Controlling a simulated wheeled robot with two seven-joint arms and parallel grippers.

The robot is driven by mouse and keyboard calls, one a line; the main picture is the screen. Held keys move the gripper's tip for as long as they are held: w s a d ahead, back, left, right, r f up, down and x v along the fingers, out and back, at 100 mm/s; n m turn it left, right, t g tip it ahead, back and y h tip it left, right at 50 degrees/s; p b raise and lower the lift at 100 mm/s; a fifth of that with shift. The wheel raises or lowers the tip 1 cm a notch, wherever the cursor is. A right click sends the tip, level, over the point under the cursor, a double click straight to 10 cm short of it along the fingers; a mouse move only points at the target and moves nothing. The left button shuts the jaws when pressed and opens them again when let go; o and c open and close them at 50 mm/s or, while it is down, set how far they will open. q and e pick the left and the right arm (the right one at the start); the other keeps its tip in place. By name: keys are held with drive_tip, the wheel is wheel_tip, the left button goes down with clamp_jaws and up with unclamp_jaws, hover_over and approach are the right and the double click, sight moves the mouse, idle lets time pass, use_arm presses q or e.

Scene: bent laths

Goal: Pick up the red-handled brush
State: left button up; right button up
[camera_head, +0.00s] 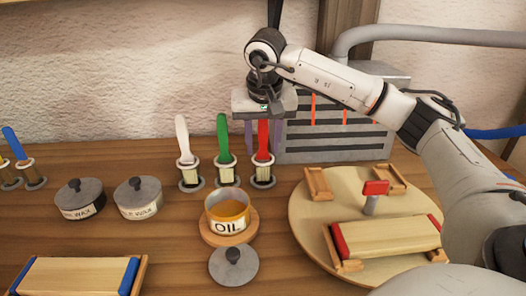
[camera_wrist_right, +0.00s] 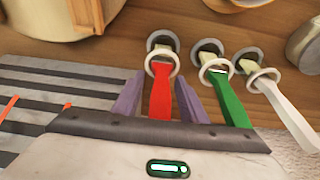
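The red-handled brush (camera_head: 263,138) stands upright in a ring holder, handle up, at the right end of a row with a green-handled brush (camera_head: 223,135) and a white-handled brush (camera_head: 182,140). My right gripper (camera_head: 263,149) points down over it, its two purple fingers apart on either side of the red handle. In the right wrist view the red handle (camera_wrist_right: 161,92) lies between the open fingers (camera_wrist_right: 160,80), with small gaps visible; no grip shows. The handle's top end is hidden by the gripper body. My left gripper is in neither view.
A grey slatted box (camera_head: 335,135) stands just right of the brush. The oil pot (camera_head: 229,226), two lidded pots (camera_head: 138,197) and a loose lid (camera_head: 233,266) are in front and left. A round board (camera_head: 310,237) with wooden blocks lies at right. Brushes with blue and yellow handles stand far left.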

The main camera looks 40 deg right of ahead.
clamp_jaws()
wheel_tip(320, 180, up, 10)
drive_tip(key=p, duration=0.1)
idle(0.4)
